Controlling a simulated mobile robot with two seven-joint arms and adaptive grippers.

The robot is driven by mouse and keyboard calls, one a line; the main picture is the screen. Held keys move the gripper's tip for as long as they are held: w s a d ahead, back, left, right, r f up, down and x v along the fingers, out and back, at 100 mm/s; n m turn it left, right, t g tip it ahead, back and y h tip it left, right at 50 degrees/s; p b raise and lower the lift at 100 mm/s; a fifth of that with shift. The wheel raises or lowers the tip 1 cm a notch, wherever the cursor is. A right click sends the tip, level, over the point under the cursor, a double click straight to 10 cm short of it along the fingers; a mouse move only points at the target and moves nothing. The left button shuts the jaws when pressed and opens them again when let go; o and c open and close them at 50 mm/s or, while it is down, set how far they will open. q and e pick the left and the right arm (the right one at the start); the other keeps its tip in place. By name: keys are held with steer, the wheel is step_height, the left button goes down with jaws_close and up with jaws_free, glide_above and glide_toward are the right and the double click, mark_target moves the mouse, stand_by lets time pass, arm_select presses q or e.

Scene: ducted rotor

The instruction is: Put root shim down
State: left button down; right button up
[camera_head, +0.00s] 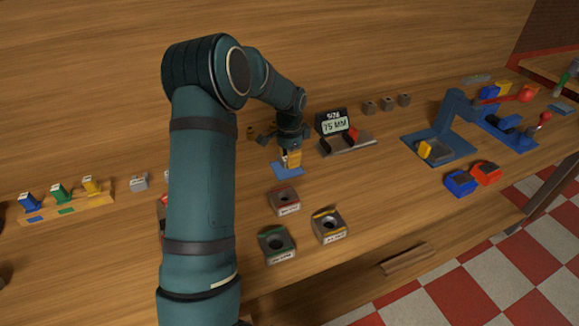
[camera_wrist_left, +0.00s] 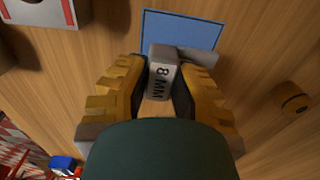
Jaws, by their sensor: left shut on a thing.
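My left gripper (camera_head: 292,162) points down at the blue mat (camera_head: 284,173) on the wooden bench. In the left wrist view its yellow-padded fingers (camera_wrist_left: 160,95) are shut on a grey block marked "8 MM" (camera_wrist_left: 162,72), which I take for the root shim. The far end of the block overlaps the near edge of the blue mat (camera_wrist_left: 175,25) in that view. Whether the block touches the mat, I cannot tell. A lighter grey piece (camera_wrist_left: 200,57) shows beside the block at the mat's edge. My right gripper is not in view.
Square labelled blocks with round holes (camera_head: 284,200) stand in front of the mat. A size display reading 75 MM (camera_head: 335,124) stands behind right. Bare bench lies left of the mat.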

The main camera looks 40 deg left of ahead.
arm_select(q)
step_height(320, 180, down, 3)
steer(key=shift+r, duration=0.1)
steer(key=c, duration=0.9)
jaws_free()
steer(key=shift+c, duration=0.2)
step_height(320, 180, up, 12)
steer(key=shift+r+p, duration=0.1)
steer(key=shift+p, duration=0.85)
